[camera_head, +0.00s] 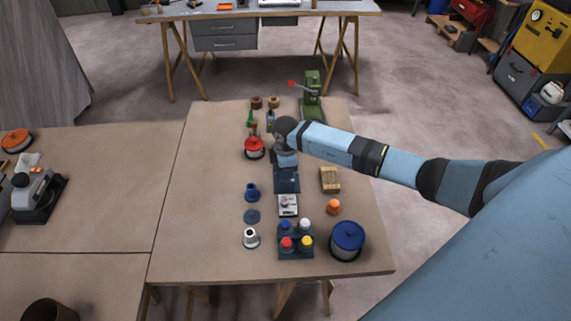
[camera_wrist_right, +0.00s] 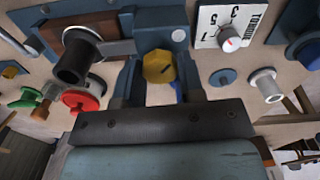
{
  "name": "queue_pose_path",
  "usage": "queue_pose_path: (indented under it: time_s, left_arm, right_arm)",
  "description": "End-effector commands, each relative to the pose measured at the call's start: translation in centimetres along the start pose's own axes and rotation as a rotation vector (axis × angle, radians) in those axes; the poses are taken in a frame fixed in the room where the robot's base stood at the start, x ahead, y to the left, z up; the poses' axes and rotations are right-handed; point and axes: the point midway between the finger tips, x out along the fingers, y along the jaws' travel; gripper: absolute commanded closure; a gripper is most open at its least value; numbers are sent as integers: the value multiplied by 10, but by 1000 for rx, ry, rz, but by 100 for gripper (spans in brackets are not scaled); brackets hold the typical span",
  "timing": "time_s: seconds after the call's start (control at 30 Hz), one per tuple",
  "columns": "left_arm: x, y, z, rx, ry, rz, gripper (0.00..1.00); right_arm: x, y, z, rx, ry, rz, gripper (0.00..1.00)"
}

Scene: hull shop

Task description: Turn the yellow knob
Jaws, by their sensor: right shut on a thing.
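The yellow knob (camera_wrist_right: 157,66) shows in the right wrist view, faceted, with a dark mark on its face. It sits between the two fingers of my right gripper (camera_wrist_right: 158,82), which is shut on it. In the head view my right gripper (camera_head: 285,160) is over the blue panel (camera_head: 287,182) in the middle of the table, and the arm and gripper hide the knob there. My left gripper is in neither view.
A white dial plate (camera_head: 288,204), a block of coloured buttons (camera_head: 296,242) and a blue-lidded pot (camera_head: 347,240) stand nearer. A red valve wheel (camera_head: 254,146) is left of my gripper. A green lever press (camera_head: 311,97) stands behind. The table's left strip is clear.

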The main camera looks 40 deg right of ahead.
Motion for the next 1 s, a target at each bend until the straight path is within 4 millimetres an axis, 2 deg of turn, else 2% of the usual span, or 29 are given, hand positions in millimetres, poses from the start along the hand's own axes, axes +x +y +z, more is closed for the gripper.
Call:
queue_pose_path:
  time_s: [0.2, 0.5, 1.0]
  left_arm:
    - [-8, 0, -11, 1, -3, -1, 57]
    - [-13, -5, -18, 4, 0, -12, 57]
    - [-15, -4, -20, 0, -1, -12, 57]
  right_arm:
    - [-4, 1, 0, 173, 0, 1, 88]
    - [-2, 1, 0, 327, 0, 1, 88]
    - [-1, 1, 0, 382, 0, 1, 88]
